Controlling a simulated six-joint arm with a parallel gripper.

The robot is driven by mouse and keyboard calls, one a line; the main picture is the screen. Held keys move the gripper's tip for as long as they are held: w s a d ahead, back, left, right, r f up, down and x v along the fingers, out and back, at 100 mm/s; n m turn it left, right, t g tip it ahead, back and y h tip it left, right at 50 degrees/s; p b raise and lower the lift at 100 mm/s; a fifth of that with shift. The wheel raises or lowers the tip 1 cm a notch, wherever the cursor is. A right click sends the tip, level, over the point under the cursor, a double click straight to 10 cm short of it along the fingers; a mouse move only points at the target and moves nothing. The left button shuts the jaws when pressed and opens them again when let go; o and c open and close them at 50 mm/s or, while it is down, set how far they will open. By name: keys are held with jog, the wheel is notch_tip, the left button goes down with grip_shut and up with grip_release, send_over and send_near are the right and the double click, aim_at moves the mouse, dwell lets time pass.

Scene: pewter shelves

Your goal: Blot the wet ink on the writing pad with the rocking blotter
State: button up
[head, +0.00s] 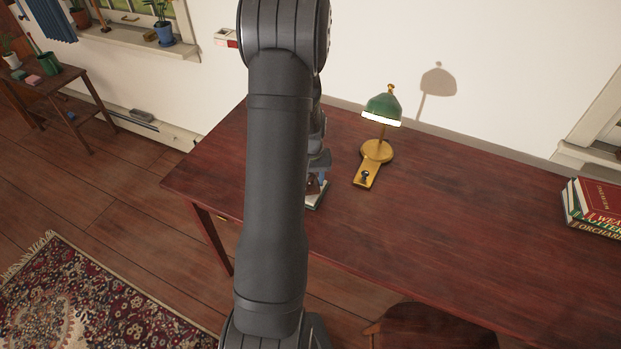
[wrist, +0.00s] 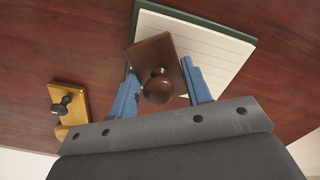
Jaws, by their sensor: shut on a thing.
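In the wrist view the rocking blotter (wrist: 151,52) is a dark brown wooden block with a round knob. My gripper (wrist: 161,70) has its blue fingers shut on it, one on each side. The writing pad (wrist: 228,54), cream lined paper with a dark green border, lies behind the blotter, which covers part of it. I cannot tell whether the blotter touches the paper. No ink shows on the visible paper. In the head view my arm hides most of the pad; a pale corner of it (head: 316,201) shows below my gripper (head: 316,182).
A brass lamp (head: 377,151) with a green shade stands on the dark red desk (head: 450,220), right of my gripper. Its base with a black knob shows in the wrist view (wrist: 66,103). Books (head: 595,207) lie at the far right. The desk between is clear.

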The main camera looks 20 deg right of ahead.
jog(key=shift+f, duration=0.45)
dwell(1.1)
jog(key=shift+r, duration=3.55)
jog(key=shift+d, duration=0.1)
